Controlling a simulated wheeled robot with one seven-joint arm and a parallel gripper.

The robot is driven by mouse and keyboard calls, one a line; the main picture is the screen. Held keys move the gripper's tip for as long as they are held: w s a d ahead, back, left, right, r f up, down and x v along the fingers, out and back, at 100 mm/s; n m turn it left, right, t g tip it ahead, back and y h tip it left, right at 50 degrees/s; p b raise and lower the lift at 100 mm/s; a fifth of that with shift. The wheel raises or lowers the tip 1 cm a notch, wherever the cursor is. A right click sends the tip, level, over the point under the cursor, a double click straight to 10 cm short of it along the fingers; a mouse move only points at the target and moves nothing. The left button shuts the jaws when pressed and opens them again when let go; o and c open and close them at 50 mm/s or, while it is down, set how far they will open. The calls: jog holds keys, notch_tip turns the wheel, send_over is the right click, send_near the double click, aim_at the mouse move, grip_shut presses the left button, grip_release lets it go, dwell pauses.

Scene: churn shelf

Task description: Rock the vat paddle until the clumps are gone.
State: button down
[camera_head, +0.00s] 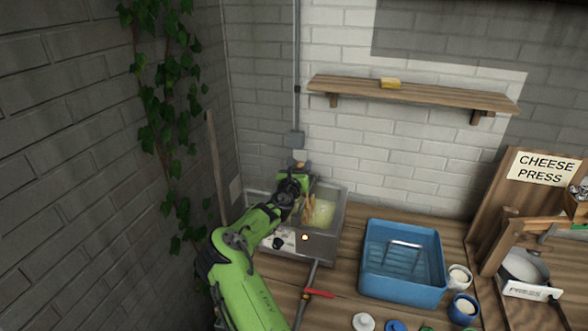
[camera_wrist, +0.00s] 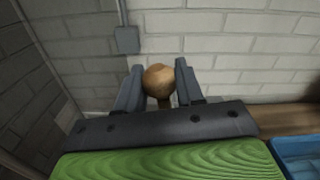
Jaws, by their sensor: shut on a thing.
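The metal vat (camera_head: 332,222) stands at the back left of the counter with yellowish liquid (camera_head: 325,212) in it. Whether clumps are in the liquid is too small to tell. The wooden paddle (camera_head: 308,211) reaches down into the vat. Its round wooden knob (camera_wrist: 159,79) sits between the fingers in the wrist view. My gripper (camera_wrist: 160,85) is shut on this knob; in the head view my gripper (camera_head: 300,173) is above the vat's back left. My arm hides the vat's left part.
A blue tub (camera_head: 372,278) with a metal-looking handle inside stands right of the vat. A red-handled valve (camera_head: 319,293) and pipe are in front of the vat. Cups (camera_head: 463,307) and the cheese press (camera_head: 497,245) are at right. A wall shelf (camera_head: 430,95) is above.

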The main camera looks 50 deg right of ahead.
jog(key=s+d+f+m+b, duration=0.1)
jog(key=s+d+m+b, duration=0.1)
jog(key=s+m, duration=0.4)
jog(key=shift+s+d+m+b, duration=0.25)
jog(key=shift+d+m+b, duration=0.15)
jog(key=shift+d+m, duration=0.25)
jog(key=shift+f, duration=0.1)
jog(key=c, duration=0.8)
grip_release()
jog(key=b+v, duration=0.2)
jog(key=v, duration=1.3)
jog(key=shift+s+a, duration=0.25)
jog(key=shift+a, duration=0.1)
